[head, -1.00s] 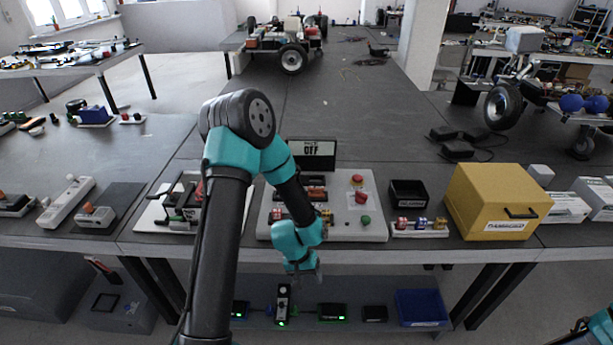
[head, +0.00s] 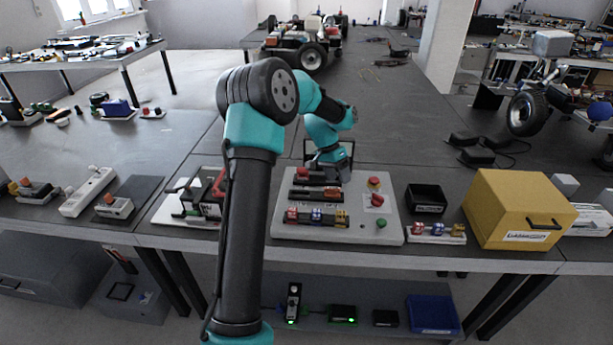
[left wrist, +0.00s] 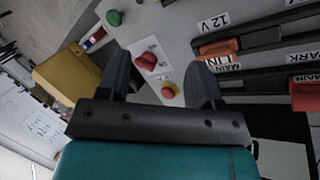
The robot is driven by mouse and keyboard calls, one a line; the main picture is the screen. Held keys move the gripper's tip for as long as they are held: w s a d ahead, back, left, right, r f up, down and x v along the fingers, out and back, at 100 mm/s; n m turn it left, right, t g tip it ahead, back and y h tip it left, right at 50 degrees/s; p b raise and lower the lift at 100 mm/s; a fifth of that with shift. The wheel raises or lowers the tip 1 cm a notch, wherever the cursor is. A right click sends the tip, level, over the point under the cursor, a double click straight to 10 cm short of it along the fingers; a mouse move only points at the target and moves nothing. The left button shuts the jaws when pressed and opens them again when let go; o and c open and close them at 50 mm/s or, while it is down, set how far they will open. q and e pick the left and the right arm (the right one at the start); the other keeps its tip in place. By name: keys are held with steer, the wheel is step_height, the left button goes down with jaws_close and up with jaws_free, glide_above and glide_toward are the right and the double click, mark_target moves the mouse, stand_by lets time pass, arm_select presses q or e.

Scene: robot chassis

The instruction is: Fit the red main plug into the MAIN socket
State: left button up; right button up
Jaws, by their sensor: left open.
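The white switch panel (head: 335,233) stands on the bench, with dark rails on it. A red plug-like block (head: 308,175) lies on the back rail, left of my left gripper (head: 333,172). In the left wrist view a red block (left wrist: 306,97) is cut by the right edge beside a MAIN label; it is probably the red main plug. An orange plug (left wrist: 218,48) sits by a LINK label. I cannot tell which opening is the MAIN socket. My left gripper (left wrist: 162,85) is open and empty above the panel's back part, with knobs between its fingers. My right gripper is out of view.
The panel carries a red-and-yellow stop button (head: 374,183), a red knob (head: 377,200) and a green button (head: 381,223). Right of it are a black bin (head: 427,199), a small fuse strip (head: 436,233) and a yellow box (head: 516,208).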

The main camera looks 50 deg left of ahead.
arm_select(q)
steer(key=w+a+r+m+y, duration=0.1)
steer(key=a+r+m+y, duration=0.15)
steer(key=a, duration=0.35)
steer(key=w+a+r+m+y, duration=0.1)
steer(key=a+m, duration=0.2)
steer(key=a, duration=0.3)
step_height(320, 180, up, 3)
steer(key=m+y, duration=0.2)
steer(key=m, duration=0.2)
glide_above(304, 172)
steer(key=a, duration=0.2)
steer(key=shift+w+d+r+n, duration=0.15)
steer(key=shift+w+d+n, duration=0.1)
steer(key=shift+w, duration=0.1)
step_height(304, 172, down, 12)
steer(key=shift+f, duration=0.15)
steer(key=shift+d+f, duration=0.1)
steer(key=shift+w+d+f, duration=0.1)
steer(key=shift+f, duration=2.4)
steer(key=shift+c, duration=0.3)
